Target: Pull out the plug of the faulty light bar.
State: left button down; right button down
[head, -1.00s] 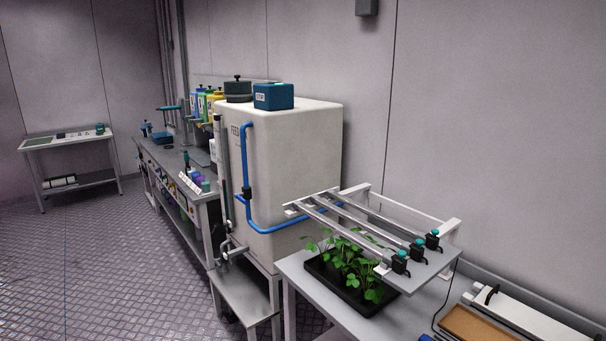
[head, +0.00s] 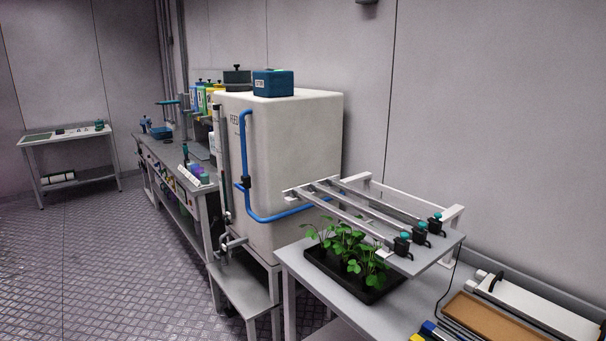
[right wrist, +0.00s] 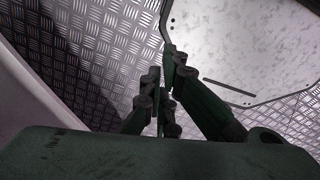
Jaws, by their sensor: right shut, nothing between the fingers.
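Light bars (head: 352,213) run side by side on a white frame (head: 455,222) above a grey bench (head: 300,262) at the right of the head view. At their near ends are black plugs with teal tops: a front plug (head: 402,243), a middle plug (head: 420,231) and a rear plug (head: 436,223). All the bars look unlit, and I cannot tell which is faulty. My right gripper (right wrist: 168,75) shows only in the right wrist view, dark green, shut and empty, above the floor. My left gripper is out of view.
A black tray of green plants (head: 345,270) sits under the bars. A white tank (head: 300,150) with a blue pipe (head: 247,170) stands left of the bench. A brown board (head: 520,318) lies at the lower right. Patterned floor (head: 100,260) is free at left.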

aim_at(401, 243)
jog(key=w+r+n+t+b, duration=0.1)
jog(key=w+r+t, duration=0.1)
jog(key=w+r, duration=0.6)
jog(key=w+r+n+t, duration=0.1)
jog(key=w+r, duration=0.2)
jog(key=w, duration=0.9)
jog(key=w+r+n+t+b, duration=0.1)
jog(key=w+r+t, duration=0.1)
jog(key=w+r, duration=0.65)
jog(key=w+a+r+n+t+y, duration=0.1)
jog(key=w+r+n+t, duration=0.3)
jog(key=w+r, duration=0.9)
jog(key=w+a+r+n+t+y, duration=0.1)
jog(key=w+r+n+t, duration=0.4)
jog(key=r, duration=1.6)
jog(key=w+a+r+n+t+y, duration=0.1)
jog(key=w+r+n+t+y, duration=0.15)
jog(key=w+r, duration=1.1)
jog(key=w+a+r+p, duration=0.2)
jog(key=w+r, duration=0.2)
jog(key=w, duration=0.2)
jog(key=shift+s+d+f+n+t+h, duration=0.15)
jog(key=shift+d+f+n+t, duration=0.1)
jog(key=shift+d, duration=0.7)
jog(key=shift+s+d+f+n+t+h, duration=0.1)
jog(key=shift+d+f+n, duration=0.1)
jog(key=shift+d, duration=0.7)
